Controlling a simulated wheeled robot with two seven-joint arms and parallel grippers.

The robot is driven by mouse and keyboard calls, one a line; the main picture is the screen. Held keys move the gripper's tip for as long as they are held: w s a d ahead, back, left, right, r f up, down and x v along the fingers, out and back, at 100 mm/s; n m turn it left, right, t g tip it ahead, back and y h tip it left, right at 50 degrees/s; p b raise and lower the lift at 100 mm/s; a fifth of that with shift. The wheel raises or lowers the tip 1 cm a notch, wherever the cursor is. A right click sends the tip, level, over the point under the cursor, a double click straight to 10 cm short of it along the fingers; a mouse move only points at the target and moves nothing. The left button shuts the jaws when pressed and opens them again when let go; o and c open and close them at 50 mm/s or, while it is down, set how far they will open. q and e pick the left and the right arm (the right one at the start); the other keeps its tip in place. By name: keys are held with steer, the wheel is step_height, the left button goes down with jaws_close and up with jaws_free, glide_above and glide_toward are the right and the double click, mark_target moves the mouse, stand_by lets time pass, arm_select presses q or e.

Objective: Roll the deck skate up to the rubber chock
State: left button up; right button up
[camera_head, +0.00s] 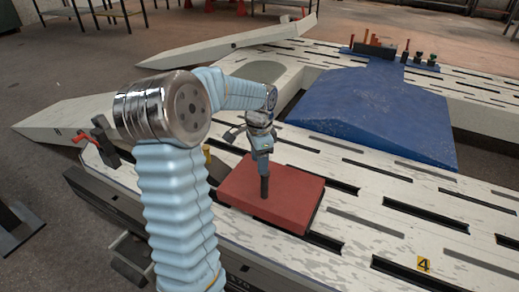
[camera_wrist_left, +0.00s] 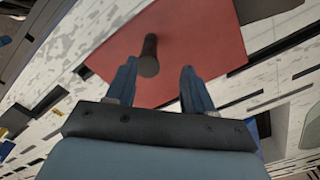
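The deck skate looks to be the flat red board (camera_head: 270,192) with an upright dark post (camera_head: 264,187), lying on the pale slotted deck. My left gripper (camera_head: 262,165) is directly above the post in the head view. In the left wrist view my left gripper (camera_wrist_left: 158,70) has its two blue fingers apart, with the post (camera_wrist_left: 149,58) showing between their tips, closer to the left finger; contact is not visible. The red board (camera_wrist_left: 190,40) fills the area beyond. I cannot clearly identify the rubber chock; a dark grey shape (camera_wrist_left: 268,8) touches the board's outline in the wrist view. My right gripper is not in view.
A large blue sloped cover (camera_head: 375,115) lies behind the board. Small tools and a black block (camera_head: 374,49) stand on a blue mat at the back. A red and black clamp (camera_head: 103,140) is at the deck's left edge. A yellow "4" tag (camera_head: 424,265) marks the front deck.

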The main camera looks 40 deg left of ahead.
arm_select(q)
step_height(320, 180, up, 4)
steer(key=shift+s+r, duration=0.1)
steer(key=shift+r, duration=0.15)
